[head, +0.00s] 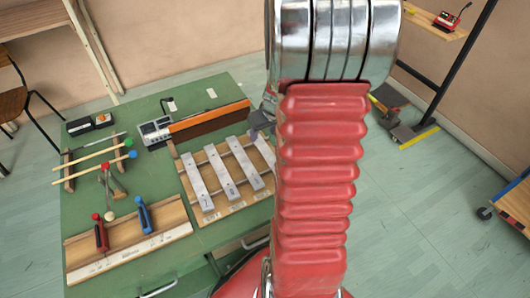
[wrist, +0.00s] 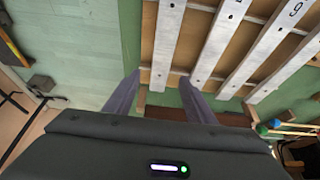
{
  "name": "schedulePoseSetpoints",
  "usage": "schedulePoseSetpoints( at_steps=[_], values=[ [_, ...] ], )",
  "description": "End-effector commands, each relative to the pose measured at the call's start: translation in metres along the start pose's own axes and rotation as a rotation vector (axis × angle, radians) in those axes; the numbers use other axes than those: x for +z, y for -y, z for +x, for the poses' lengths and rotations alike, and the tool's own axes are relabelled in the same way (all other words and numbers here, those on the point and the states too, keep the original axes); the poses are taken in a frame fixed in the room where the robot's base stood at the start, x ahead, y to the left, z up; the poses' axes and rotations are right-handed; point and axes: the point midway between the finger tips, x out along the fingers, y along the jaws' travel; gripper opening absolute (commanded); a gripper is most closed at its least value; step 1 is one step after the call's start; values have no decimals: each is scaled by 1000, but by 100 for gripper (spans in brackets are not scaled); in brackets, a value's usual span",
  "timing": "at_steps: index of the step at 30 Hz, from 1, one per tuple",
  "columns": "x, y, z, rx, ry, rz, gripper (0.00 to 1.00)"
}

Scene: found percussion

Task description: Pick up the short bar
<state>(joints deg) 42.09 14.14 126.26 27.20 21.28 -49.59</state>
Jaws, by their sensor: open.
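Pale metal bars lie side by side across a wooden frame (head: 210,215) on the green table. The rightmost bar (head: 264,149) in the head view looks the shortest, but my arm partly covers it. In the wrist view the leftmost bar (wrist: 163,45) runs off the top edge. My gripper (wrist: 160,79) is open and empty, with its two fingers apart on either side of this bar's near end in the picture. I cannot tell how far above it they are. In the head view my gripper (head: 262,120) is mostly hidden behind my arm.
A long orange-and-brown block (head: 210,121) lies just behind the bars. Mallets (head: 90,161) rest at the left, and a wooden tray (head: 130,243) with red and blue handled tools lies at the front left. Open floor (head: 420,220) is to the right.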

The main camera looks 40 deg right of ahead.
Motion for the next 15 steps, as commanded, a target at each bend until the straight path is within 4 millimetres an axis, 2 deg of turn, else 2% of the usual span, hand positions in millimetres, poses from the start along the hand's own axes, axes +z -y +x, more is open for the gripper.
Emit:
schedulePoseSetpoints(
  at_steps=[15],
  values=[
    [1, 0, 8, -1, 1, 1, 50]
  ],
)
